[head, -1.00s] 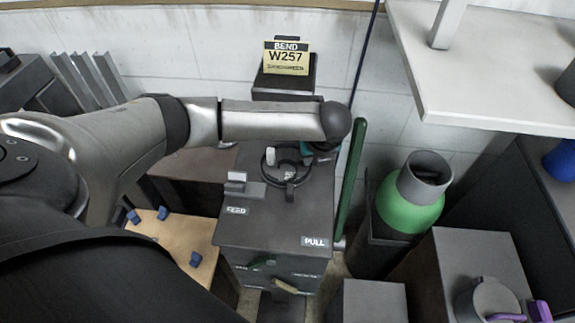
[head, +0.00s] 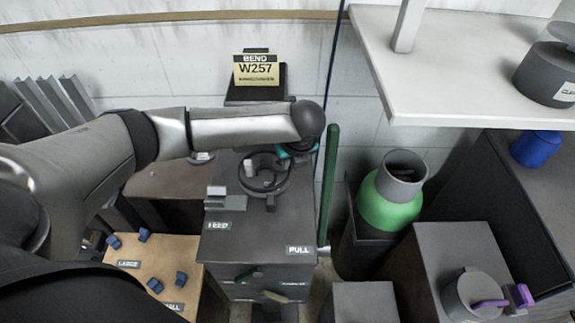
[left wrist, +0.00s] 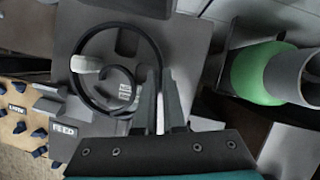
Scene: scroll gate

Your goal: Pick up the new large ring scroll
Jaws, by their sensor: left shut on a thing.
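The large ring scroll is a thin dark ring (head: 264,152) at the top of a grey cabinet (head: 285,225) in the head view. In the left wrist view the ring (left wrist: 103,27) shows nearly whole, with a smaller dark curved piece bearing a pale label (left wrist: 125,91) inside it. A white block (left wrist: 87,64) is at its left side. My left gripper (left wrist: 158,85) is shut on the ring's right rim, and its teal part shows beside the ring in the head view. I cannot tell whether the ring is clear of the cabinet top. My right gripper is not in view.
A yellow W257 sign (head: 257,69) stands behind the cabinet. A green upright bar (head: 329,185) is close on its right, with a green and grey cylinder (head: 391,202) beyond. A white shelf (head: 450,75) overhangs at right. A wooden stand (head: 150,262) holds blue pieces at left.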

